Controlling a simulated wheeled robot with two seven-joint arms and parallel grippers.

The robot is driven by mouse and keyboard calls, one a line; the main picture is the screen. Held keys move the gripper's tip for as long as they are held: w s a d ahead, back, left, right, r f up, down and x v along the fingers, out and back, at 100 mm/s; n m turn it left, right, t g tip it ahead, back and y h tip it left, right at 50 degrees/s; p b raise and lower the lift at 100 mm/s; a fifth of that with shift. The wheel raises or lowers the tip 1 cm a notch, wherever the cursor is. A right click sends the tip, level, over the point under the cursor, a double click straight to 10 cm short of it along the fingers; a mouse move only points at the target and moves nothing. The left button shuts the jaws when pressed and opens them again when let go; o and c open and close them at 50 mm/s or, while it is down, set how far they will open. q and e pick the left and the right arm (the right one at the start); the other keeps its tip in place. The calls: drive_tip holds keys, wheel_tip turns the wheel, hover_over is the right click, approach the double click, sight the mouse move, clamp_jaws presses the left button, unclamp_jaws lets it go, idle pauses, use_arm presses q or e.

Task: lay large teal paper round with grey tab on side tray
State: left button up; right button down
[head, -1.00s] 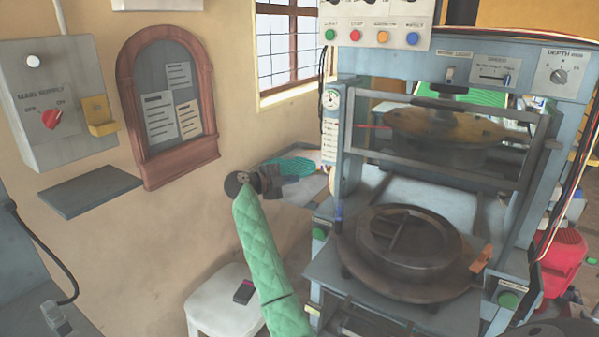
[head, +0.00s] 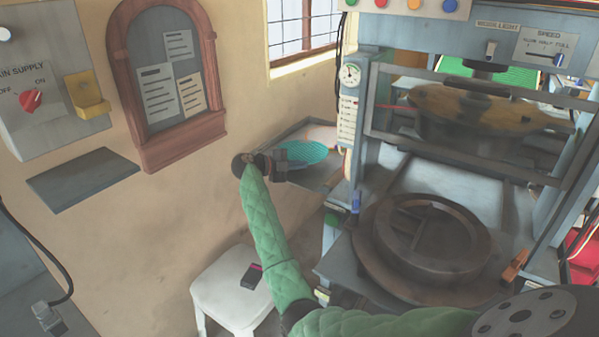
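The teal paper round (head: 305,151) shows as a flat ribbed disc at the side tray (head: 324,174), left of the press. I cannot tell whether it rests on the tray or is held just above it. My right gripper (head: 293,160), at the end of the green-sleeved arm, is at the near left edge of the round. Its fingers are small and dark here, and I cannot see whether they are open or shut. The grey tab cannot be told apart from the gripper. My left gripper is not in view.
The press with its round dark lower die (head: 425,240) stands right of the tray. A white stool (head: 228,298) with a small dark object (head: 252,276) stands below. A wall shelf (head: 83,180) and a notice board (head: 166,85) are at the left.

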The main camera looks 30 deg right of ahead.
sight(296, 180)
drive_tip(key=shift+f, duration=1.8)
drive_tip(key=c, duration=2)
unclamp_jaws()
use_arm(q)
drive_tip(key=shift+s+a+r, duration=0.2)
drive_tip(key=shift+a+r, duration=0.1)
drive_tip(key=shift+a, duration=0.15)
use_arm(e)
drive_tip(key=shift+o, duration=0.2)
drive_tip(key=shift+a, duration=0.1)
